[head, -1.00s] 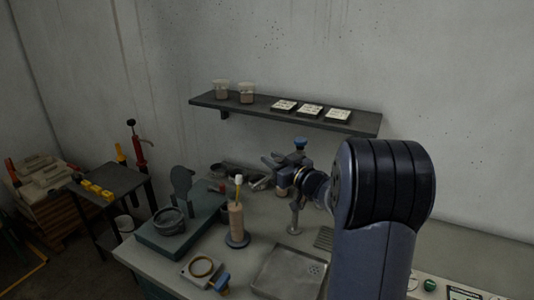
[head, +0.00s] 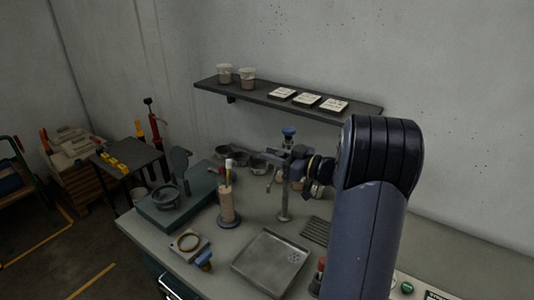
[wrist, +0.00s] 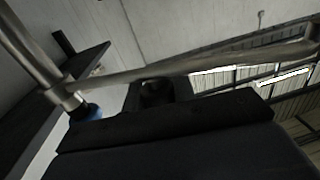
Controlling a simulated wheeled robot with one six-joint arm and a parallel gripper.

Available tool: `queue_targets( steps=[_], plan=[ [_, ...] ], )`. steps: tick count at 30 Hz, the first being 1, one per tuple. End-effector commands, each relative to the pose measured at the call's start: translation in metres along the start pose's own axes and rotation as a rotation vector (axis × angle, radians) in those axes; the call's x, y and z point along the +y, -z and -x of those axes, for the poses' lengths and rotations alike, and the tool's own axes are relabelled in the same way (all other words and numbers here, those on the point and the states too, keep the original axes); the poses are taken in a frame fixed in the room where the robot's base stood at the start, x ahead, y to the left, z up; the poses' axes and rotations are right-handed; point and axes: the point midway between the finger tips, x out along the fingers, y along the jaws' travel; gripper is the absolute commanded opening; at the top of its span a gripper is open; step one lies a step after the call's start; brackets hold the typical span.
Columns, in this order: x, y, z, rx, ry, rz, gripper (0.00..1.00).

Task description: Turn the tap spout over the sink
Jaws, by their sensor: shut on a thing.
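The tap (head: 284,205) is a grey metal post with a blue knob (head: 289,131) on top. It stands on the bench behind the sink (head: 240,262), a shallow metal basin with drain holes at its right. My gripper (head: 283,162) is at the upper part of the tap and shut on its spout. In the wrist view the spout (wrist: 220,62) is a thin metal tube running from the post at left across to the right, passing over my dark gripper (wrist: 155,92). In the head view my gripper and wrist partly hide the spout, so its exact direction is unclear.
A ribbed drain mat (head: 316,231) lies right of the tap. A pinkish bottle (head: 227,205) and a ring on a block (head: 188,242) stand left of the sink. A shelf (head: 300,103) with jars and small trays hangs above. A red-topped item (head: 319,268) stands close to my arm.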

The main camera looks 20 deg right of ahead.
Motion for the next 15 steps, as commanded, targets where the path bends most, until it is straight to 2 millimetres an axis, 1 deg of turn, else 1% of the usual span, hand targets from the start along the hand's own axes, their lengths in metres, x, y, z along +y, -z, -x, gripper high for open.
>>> queue_targets(
  steps=[2, 15],
  plan=[
    [0.0013, 0.003, 0.0021, 0.004, 0.019, 0.004, 0.0],
    [0.0005, 0.0021, 0.0063, 0.001, 0.054, 0.002, 0.0]
  ],
)
